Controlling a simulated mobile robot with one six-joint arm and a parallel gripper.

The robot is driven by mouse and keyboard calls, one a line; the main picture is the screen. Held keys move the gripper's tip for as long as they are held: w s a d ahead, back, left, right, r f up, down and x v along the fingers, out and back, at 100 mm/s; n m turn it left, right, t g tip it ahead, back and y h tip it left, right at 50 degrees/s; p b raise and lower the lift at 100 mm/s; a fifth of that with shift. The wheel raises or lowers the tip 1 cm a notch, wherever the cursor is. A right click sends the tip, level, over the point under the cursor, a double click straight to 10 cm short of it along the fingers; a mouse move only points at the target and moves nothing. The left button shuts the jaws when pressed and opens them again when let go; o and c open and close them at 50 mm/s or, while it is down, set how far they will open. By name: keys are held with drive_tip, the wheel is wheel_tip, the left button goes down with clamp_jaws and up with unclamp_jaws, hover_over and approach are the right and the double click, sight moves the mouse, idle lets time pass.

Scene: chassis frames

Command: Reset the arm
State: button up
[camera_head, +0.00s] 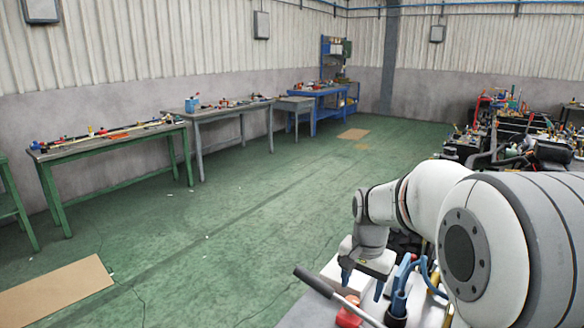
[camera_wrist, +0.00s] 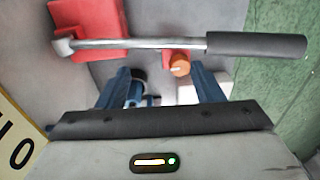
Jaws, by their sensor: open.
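My arm reaches in from the right of the head view, and my gripper (camera_head: 362,286) points down over a cluttered work surface (camera_head: 305,311) at the bottom. Its two blue fingers are apart, and they also show in the wrist view (camera_wrist: 165,82). I see nothing held between them. Whether the fingers touch anything below is not clear.
Red items (camera_wrist: 95,25) and an orange knob (camera_wrist: 180,66) lie near the fingers. Blue-handled tools (camera_head: 399,290) stand right beside my gripper. Green floor is open to the left. Benches (camera_head: 110,146) line the left wall; cluttered equipment (camera_head: 500,130) stands at the right.

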drive_tip(key=s+a+r+n+t, duration=0.1)
drive_tip(key=s+n, duration=0.6)
drive_tip(key=s, duration=1.3)
drive_tip(key=shift+r+t, duration=0.25)
drive_tip(key=shift+t, duration=0.15)
